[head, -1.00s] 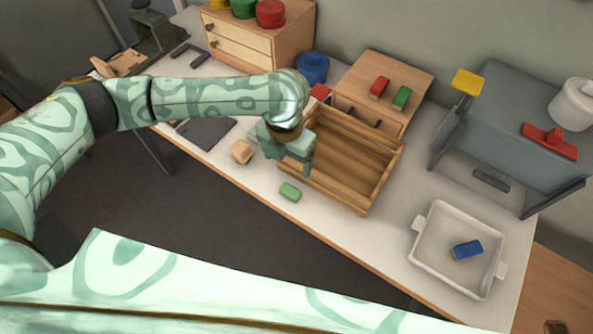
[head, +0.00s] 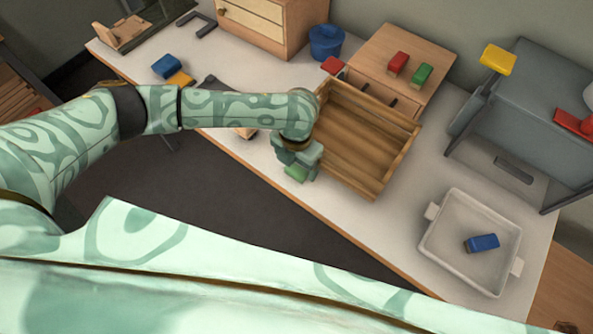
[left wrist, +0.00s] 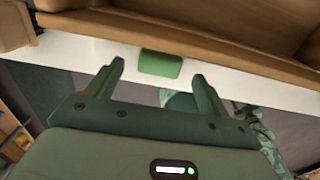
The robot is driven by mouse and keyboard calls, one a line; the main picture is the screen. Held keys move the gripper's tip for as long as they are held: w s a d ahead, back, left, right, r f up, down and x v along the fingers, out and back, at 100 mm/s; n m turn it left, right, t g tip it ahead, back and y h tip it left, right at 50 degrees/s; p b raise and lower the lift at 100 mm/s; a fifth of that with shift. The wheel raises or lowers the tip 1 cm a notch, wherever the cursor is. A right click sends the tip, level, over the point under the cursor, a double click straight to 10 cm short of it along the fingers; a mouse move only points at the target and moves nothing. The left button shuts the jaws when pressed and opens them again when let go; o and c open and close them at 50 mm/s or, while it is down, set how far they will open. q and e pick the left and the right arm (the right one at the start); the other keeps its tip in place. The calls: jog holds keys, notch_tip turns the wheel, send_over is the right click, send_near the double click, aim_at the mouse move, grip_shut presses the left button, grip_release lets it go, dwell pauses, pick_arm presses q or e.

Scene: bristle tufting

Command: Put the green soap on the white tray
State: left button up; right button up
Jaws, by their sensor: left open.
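The green soap (head: 295,174) lies on the white table near its front edge, in front of the wooden crate (head: 365,142). My left gripper (head: 302,166) is just over it and partly hides it in the head view. In the left wrist view the green soap (left wrist: 160,63) shows ahead, between the lines of my two open fingers (left wrist: 158,72).
A red block (head: 398,63) and another green block (head: 422,75) sit on a small wooden cabinet (head: 440,50) behind the crate. A grey stand (head: 530,110) is at the back right. The table between crate and tray looks clear.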

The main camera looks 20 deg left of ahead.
aim_at(296, 169)
pick_arm(q)
notch_tip(296, 169, down, 3)
jog(key=shift+f+b, duration=0.1)
jog(key=shift+b, duration=0.3)
jog(key=c, duration=1.2)
jog(key=shift+o, duration=0.2)
jog(key=shift+r, duration=0.2)
notch_tip(296, 169, up, 4)
jog(key=shift+d+p, duration=0.15)
jog(key=shift+p, duration=0.9)
jog(key=s+d+r+p, duration=0.5)
jog(key=s+d+r, duration=0.3)
jog(key=s, duration=0.3)
jog(key=shift+d+r, duration=0.25)
jog(key=shift+r, duration=0.15)
